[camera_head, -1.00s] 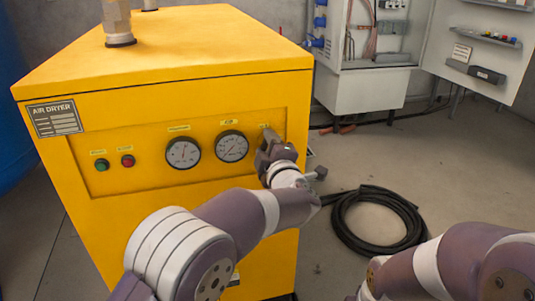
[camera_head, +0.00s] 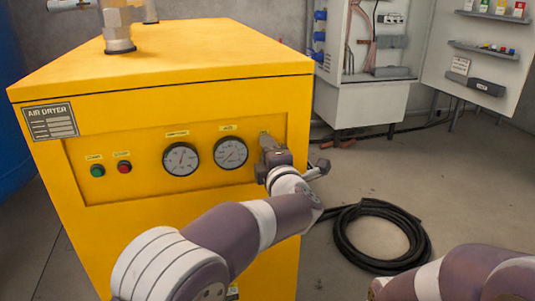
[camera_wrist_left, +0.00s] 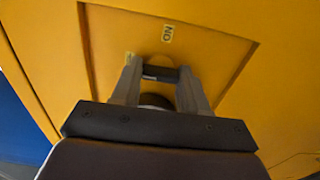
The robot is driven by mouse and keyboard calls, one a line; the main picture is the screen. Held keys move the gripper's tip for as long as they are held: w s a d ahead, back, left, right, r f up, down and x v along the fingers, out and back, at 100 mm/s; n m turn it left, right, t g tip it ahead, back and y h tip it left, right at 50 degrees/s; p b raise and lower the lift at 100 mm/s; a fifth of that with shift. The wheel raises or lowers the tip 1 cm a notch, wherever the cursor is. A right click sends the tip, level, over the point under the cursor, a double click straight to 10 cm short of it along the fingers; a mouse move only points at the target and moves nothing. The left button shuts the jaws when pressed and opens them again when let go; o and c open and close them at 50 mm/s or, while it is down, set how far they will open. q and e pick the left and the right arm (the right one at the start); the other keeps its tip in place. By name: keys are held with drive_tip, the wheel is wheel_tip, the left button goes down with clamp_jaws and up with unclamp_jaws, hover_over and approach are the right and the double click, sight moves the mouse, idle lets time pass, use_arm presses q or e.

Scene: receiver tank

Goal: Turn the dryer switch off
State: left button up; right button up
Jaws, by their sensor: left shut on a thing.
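The yellow air dryer (camera_head: 170,240) has a recessed front panel with a green button (camera_head: 97,170), a red button (camera_head: 124,167) and two round gauges (camera_head: 181,158). My left gripper (camera_head: 268,145) is at the right end of this panel and hides the switch there in the head view. In the left wrist view, my left gripper (camera_wrist_left: 159,80) is shut on the dark handle of the dryer switch (camera_wrist_left: 160,72), which lies crosswise between the fingers. An "ON" label (camera_wrist_left: 167,33) shows beyond it; a second small label (camera_wrist_left: 129,58) is partly hidden by a finger. My right gripper is out of view.
A coiled black hose (camera_head: 381,237) lies on the floor right of the dryer. An open electrical cabinet (camera_head: 360,95) stands behind it. Metal pipe fittings (camera_head: 119,32) rise from the dryer's top. The floor between dryer and hose is mostly clear.

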use_arm(q)
drive_tip(key=shift+f, duration=0.1)
drive_tip(key=o, duration=0.8)
drive_tip(key=p+v, duration=0.3)
drive_tip(key=v, duration=0.9)
drive_tip(key=shift+s+d, duration=0.1)
drive_tip(key=shift+s, duration=0.25)
